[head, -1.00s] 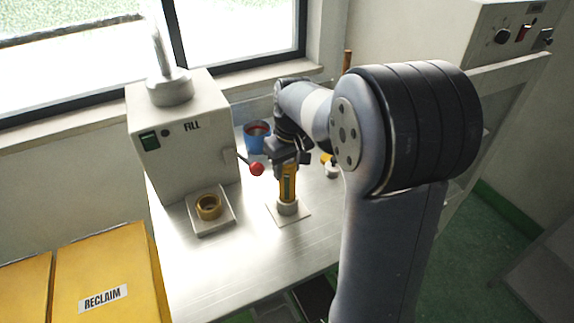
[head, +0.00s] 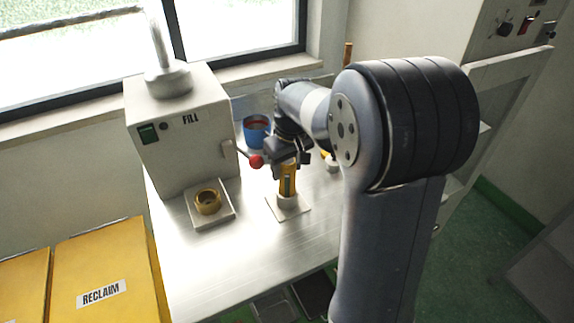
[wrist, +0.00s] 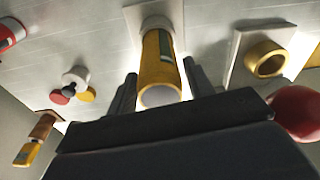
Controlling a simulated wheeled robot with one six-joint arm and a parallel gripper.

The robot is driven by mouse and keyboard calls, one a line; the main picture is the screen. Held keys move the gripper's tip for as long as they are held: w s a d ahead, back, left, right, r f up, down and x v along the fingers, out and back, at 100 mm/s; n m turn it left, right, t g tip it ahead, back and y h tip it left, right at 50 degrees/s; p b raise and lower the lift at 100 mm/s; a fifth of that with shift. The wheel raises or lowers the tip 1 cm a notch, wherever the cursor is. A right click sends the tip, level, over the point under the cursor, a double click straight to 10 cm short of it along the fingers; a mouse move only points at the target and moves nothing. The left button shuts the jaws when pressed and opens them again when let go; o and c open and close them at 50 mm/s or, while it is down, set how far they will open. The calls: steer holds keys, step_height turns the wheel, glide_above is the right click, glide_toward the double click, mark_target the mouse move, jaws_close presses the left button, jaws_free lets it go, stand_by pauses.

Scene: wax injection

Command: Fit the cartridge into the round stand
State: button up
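The cartridge (head: 288,182) is a yellow cylinder with a dark green strip. It stands upright with its lower end in the round white stand (head: 287,202) on a square plate. In the wrist view the cartridge (wrist: 158,72) shows its pale round end toward me, and the stand (wrist: 156,22) is at its far end. My gripper (head: 287,160) is at the cartridge's upper end. In the wrist view my gripper (wrist: 160,72) has one dark finger on each side of the cartridge, spread, with narrow gaps showing. Whether a finger touches it is hard to tell.
The grey FILL machine (head: 185,135) stands left, with a red-knobbed lever (head: 256,161) close to my gripper and a gold ring (head: 207,201) on its front plate. A blue cup (head: 257,131) stands behind. Yellow RECLAIM bins (head: 105,265) are front left. The bench front is clear.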

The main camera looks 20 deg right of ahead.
steer(key=shift+o, duration=1.4)
steer(key=r, duration=0.7)
steer(key=s+r, duration=0.1)
steer(key=r, duration=0.2)
steer(key=shift+s+d+r, duration=0.1)
steer(key=shift+d+r, duration=0.15)
steer(key=shift+r, duration=0.15)
steer(key=f, duration=0.7)
steer(key=w+f, duration=0.1)
steer(key=f, duration=0.3)
steer(key=shift+w+a, duration=0.1)
steer(key=shift+a, duration=0.15)
steer(key=shift+r+p, duration=0.3)
steer(key=shift+r, duration=0.4)
